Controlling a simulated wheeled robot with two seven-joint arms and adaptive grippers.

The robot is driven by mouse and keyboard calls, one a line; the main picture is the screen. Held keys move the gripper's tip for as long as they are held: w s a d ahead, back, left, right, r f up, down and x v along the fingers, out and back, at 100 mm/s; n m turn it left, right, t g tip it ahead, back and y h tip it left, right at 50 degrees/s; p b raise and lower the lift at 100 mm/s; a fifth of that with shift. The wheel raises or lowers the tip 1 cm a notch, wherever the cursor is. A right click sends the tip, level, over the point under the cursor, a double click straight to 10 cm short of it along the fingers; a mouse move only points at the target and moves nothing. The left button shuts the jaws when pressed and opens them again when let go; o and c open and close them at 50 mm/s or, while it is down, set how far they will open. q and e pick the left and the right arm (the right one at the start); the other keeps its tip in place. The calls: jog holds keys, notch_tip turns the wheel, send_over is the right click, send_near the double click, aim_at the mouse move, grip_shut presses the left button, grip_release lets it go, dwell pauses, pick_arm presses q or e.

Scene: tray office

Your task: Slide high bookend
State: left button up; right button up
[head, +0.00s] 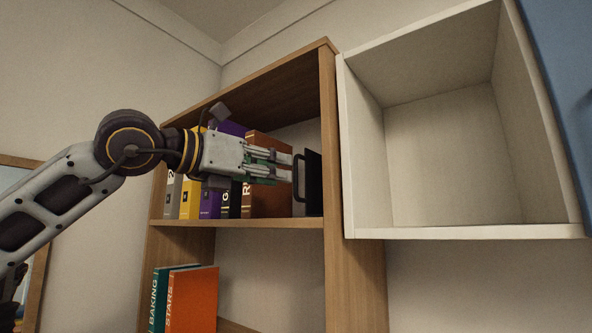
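The black bookend (314,182) stands upright on the upper shelf, near the right side panel of the wooden bookcase. A dark loop-shaped handle (298,178) sticks out from its left side. My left gripper (290,167) reaches in from the left in front of the books, fingers pointing right. Its two fingers are apart, one above the other, with nothing seen between them. The fingertips are just left of the handle; I cannot tell whether they touch it. My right gripper is not in view.
A row of books stands on the upper shelf (270,223), with a brown book (268,205) nearest the bookend, partly hidden by my gripper. Teal and orange books (192,300) stand below. An empty white cabinet (440,160) hangs at right, beside a blue panel (565,60).

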aim_at(296, 192)
pick_arm(q)
jog(key=shift+p+x, duration=0.85)
jog(key=shift+x, duration=2.25)
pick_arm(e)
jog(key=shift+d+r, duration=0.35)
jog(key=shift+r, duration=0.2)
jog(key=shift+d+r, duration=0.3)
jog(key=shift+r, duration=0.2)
pick_arm(q)
grip_shut()
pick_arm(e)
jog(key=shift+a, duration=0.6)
